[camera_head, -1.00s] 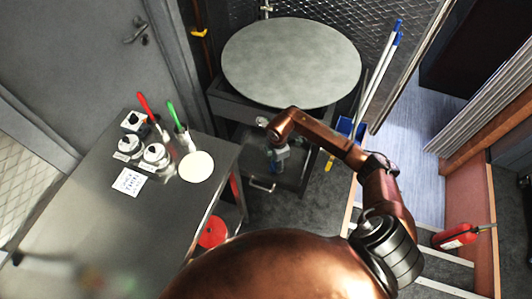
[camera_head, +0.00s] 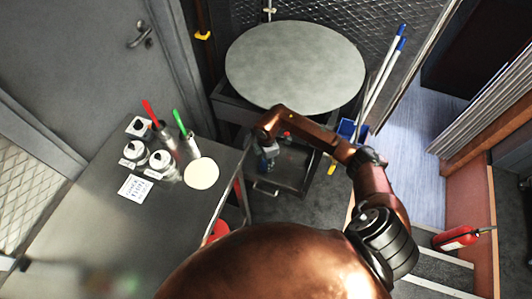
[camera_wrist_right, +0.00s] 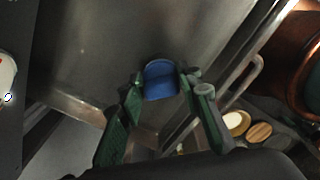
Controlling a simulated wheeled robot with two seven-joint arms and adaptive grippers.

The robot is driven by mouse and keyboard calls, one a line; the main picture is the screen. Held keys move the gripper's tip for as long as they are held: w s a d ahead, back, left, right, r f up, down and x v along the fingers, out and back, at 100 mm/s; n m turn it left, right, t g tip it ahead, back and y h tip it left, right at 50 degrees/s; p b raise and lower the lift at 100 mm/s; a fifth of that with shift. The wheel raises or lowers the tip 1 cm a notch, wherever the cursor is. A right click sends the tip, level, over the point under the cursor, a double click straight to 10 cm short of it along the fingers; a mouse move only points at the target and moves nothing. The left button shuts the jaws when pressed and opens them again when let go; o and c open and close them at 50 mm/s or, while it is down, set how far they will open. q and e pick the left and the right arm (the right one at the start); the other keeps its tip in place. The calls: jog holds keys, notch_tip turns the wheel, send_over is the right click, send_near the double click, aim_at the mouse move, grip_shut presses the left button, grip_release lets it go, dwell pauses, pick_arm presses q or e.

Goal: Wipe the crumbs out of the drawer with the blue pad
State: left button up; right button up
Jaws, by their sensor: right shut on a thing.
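The open drawer (camera_head: 297,166) is below the round grey top in the head view. Its bare metal floor (camera_wrist_right: 95,45) fills much of the right wrist view. My right gripper (camera_head: 267,160) reaches down into the drawer near its left side. In the wrist view my right gripper (camera_wrist_right: 168,84) has its green fingers on either side of the blue pad (camera_wrist_right: 160,80) and is shut on it. I cannot tell whether the pad touches the floor. I cannot make out any crumbs. My arm hides part of the drawer. My left gripper is not in view.
The drawer's handle (camera_head: 265,190) faces the front. A round grey top (camera_head: 295,65) overhangs the drawer's back. A steel table (camera_head: 90,225) with several containers stands at left. A blue bin (camera_head: 347,129) and long-handled tools (camera_head: 383,80) stand right of the drawer.

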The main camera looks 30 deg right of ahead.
jog(key=shift+a+r+p, duration=0.1)
jog(key=shift+r+p, duration=0.2)
jog(key=shift+r, duration=0.5)
jog(key=shift+a+r+p, duration=0.1)
jog(key=shift+r+p, duration=0.55)
jog(key=shift+r, duration=0.1)
notch_tip(320, 180, up, 3)
jog(key=shift+f+p, duration=0.1)
jog(key=shift+p, duration=1.1)
jog(key=shift+r, duration=0.2)
